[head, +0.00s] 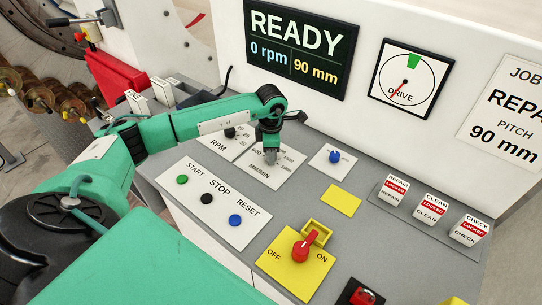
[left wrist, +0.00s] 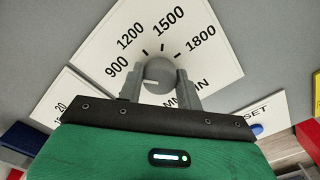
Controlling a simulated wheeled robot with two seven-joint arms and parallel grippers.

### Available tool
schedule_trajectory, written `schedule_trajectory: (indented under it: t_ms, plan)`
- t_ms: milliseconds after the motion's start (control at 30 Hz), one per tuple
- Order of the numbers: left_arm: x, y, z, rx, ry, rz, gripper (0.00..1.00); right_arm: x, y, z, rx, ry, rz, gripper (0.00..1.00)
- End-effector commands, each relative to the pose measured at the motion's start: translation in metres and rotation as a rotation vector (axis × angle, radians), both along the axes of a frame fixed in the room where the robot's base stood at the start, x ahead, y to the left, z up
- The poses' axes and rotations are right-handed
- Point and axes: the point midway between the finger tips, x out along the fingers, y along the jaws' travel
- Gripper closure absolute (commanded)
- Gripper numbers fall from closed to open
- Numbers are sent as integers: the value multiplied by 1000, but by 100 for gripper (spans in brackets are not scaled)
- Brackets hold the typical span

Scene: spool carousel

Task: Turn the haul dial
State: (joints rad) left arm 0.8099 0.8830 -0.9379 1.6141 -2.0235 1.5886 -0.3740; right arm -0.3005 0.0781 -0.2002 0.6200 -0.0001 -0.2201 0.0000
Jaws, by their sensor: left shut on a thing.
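The haul dial is a grey round knob (left wrist: 158,72) on a white plate marked MM/MIN (head: 285,172), with 900, 1200, 1500 and 1800 around it in the left wrist view. My left gripper (head: 270,155) reaches down onto this plate. In the left wrist view its two grey fingers (left wrist: 157,84) are shut on the knob, one on each side. A short pale line on the knob lies toward the left, roughly on the 900 side; its exact setting is hard to tell. In the head view the gripper largely hides the knob. My right gripper is not in view.
The RPM plate (head: 218,144) sits left of the dial. A blue knob (head: 335,156) is to its right. START, STOP and RESET buttons (head: 207,198) and a red OFF/ON switch (head: 301,250) are nearer. The screen (head: 298,45) reads READY, 0 rpm, 90 mm.

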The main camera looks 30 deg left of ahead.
Motion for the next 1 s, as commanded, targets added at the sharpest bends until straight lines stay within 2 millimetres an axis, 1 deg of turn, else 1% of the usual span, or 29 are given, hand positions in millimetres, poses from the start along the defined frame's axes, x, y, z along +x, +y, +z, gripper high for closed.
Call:
schedule_trajectory:
  t_ms: [33, 233, 700, 733, 833, 1000]
  plan:
    - [0, 0, -1, 1, 0, 19, 87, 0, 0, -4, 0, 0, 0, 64]
    - [0, 0, 0, 1, -1, 72, 87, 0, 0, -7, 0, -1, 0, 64]
    - [0, 0, 1, 1, -1, 88, 87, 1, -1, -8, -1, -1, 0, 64]
    - [0, 0, 1, 1, -1, 88, 63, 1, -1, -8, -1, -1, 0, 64]
    - [0, 0, 1, 1, -1, 87, 43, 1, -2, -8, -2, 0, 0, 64]
    - [0, 0, 0, 0, 0, 87, 43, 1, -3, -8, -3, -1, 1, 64]
